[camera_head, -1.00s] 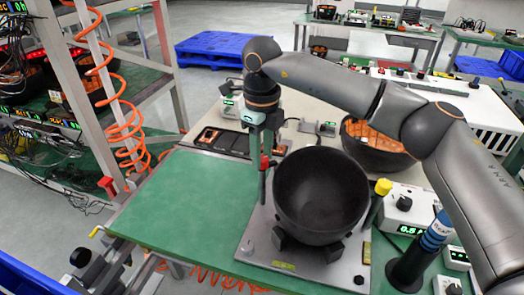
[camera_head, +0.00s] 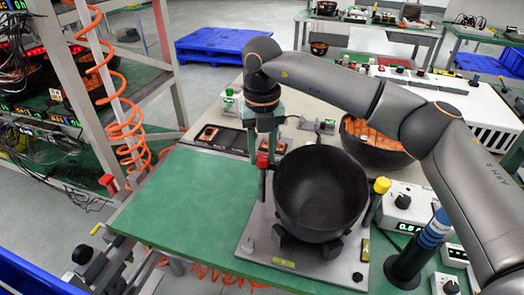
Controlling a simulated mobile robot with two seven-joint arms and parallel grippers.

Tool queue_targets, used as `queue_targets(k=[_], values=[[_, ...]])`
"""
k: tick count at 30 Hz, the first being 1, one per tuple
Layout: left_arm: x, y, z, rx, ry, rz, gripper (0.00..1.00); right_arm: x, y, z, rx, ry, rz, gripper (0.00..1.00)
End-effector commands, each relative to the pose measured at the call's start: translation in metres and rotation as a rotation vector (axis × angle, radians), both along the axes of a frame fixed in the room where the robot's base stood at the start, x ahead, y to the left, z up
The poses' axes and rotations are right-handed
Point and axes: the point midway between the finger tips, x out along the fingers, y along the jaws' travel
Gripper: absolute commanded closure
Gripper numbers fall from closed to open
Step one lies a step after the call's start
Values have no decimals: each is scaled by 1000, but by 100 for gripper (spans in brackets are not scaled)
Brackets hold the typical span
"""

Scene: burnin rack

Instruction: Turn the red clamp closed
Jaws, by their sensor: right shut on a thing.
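The red clamp (camera_head: 262,160) stands at the left edge of a metal base plate (camera_head: 262,236), beside a black bowl-shaped shell (camera_head: 320,195). A dark upright part shows below its red top. My right gripper (camera_head: 265,153) reaches down from above, with its arm coming in from the right. Its fingers are shut on the red clamp and partly hide it. The shell sits upright on dark blocks on the plate. My left gripper is not in view.
A yellow-topped post (camera_head: 381,187) stands right of the shell. A blue-banded black cylinder (camera_head: 418,254) and boxes with displays stand at the right. A second shell with orange contents (camera_head: 375,150) lies behind. The green mat (camera_head: 185,205) at left is clear.

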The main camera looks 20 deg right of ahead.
Motion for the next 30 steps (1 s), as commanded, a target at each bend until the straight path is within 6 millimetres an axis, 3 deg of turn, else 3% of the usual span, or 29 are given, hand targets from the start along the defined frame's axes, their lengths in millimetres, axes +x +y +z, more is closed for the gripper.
queue_targets(k=[18, 19, 26, 30], values=[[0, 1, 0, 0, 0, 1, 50, 0, 0, 0, 0, -1, -40, 100], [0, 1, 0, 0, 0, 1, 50, 0, 0, 0, 0, -1, -40, 60], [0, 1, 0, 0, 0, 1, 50, 0, 0, 0, 0, -1, -40, 34], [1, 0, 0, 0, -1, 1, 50, 0, 0, 0, 0, -1, -40, 34]])
